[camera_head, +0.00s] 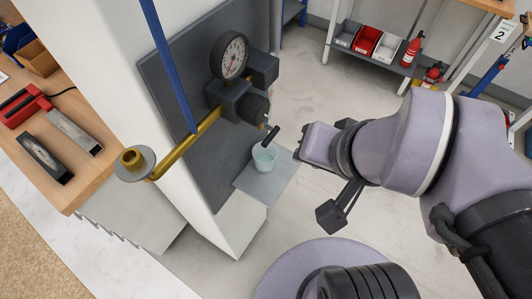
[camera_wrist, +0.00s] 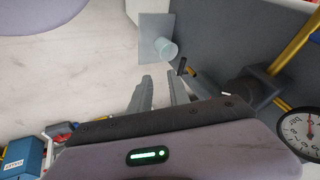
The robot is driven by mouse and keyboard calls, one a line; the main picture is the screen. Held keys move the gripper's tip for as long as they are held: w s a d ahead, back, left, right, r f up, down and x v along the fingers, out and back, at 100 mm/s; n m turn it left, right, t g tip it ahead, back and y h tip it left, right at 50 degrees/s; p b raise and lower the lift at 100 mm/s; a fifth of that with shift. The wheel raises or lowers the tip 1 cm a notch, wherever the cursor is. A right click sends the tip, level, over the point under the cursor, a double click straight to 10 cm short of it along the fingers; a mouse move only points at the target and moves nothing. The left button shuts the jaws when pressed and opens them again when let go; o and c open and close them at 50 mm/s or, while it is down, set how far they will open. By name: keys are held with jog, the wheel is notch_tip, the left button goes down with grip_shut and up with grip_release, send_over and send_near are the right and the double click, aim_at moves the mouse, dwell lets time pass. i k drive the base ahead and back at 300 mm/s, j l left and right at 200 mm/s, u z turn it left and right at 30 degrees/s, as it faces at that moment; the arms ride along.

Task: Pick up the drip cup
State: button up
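The drip cup (camera_head: 264,158) is a small pale, translucent cup. It stands upright on a small grey shelf (camera_head: 281,181) beside the grey wall panel. The wrist view shows the cup (camera_wrist: 166,49) ahead of my fingertips, with a gap between. My gripper (camera_head: 299,153) is to the right of the cup in the head view, pointing toward it. In the wrist view the two fingers of my gripper (camera_wrist: 160,82) stand apart with nothing between them. A short dark spout or lever (camera_head: 271,134) sits just above the cup and close to the right finger in the wrist view.
A gauge (camera_head: 233,55), dark valve blocks and a yellow pipe (camera_head: 186,146) project from the panel (camera_head: 197,91). A blue bar slants down to the pipe. A wooden workbench (camera_head: 60,130) with tools is at left.

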aim_at(265, 160)
jog(key=k+j+z, duration=0.65)
jog(key=j, duration=0.2)
jog(key=i+j, duration=0.4)
jog(key=j, duration=0.1)
